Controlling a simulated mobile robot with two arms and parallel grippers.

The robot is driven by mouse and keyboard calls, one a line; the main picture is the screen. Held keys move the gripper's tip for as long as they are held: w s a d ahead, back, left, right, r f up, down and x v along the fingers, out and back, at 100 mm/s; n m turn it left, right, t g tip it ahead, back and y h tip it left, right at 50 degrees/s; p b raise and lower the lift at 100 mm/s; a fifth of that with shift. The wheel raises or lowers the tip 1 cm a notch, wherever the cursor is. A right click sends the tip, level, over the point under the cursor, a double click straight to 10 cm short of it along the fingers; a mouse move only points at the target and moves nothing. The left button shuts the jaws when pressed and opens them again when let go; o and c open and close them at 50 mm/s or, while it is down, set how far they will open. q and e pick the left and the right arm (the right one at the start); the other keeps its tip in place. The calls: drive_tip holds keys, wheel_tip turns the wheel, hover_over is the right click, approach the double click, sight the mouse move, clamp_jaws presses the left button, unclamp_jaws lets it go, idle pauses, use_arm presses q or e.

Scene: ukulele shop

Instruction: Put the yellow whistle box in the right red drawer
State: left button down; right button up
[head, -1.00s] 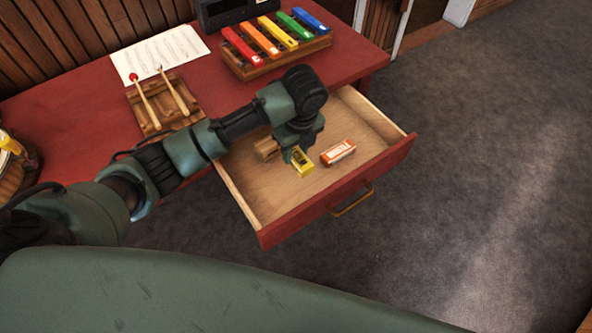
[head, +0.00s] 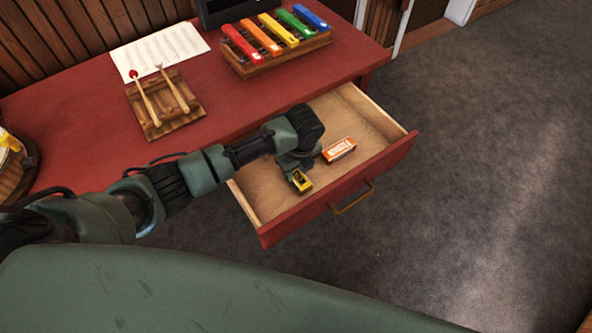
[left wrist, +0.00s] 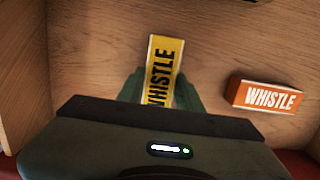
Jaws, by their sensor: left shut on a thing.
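The yellow whistle box (head: 301,181) is inside the open red drawer (head: 343,197), low over or on its wooden floor; I cannot tell which. In the left wrist view the yellow whistle box (left wrist: 164,68) lies between the green fingers of my left gripper (left wrist: 158,92). My left gripper (head: 298,172) is shut on it, and my arm hides part of the drawer. My right gripper does not show.
An orange whistle box (head: 339,150) lies in the drawer to the right of the yellow one. On the red desk (head: 95,130) are a colourful xylophone (head: 277,45), a wooden rack with mallets (head: 164,104) and a music sheet (head: 160,52). The drawer's back right is clear.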

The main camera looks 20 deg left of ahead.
sight(299, 177)
use_arm(q)
drive_tip(key=shift+f, duration=0.15)
drive_tip(key=c, duration=0.9)
unclamp_jaws()
drive_tip(key=shift+c, duration=0.2)
wheel_tip(299, 177, up, 12)
drive_tip(key=d, duration=0.1)
drive_tip(key=shift+s+p, duration=0.4)
drive_tip(key=shift+s, duration=0.05)
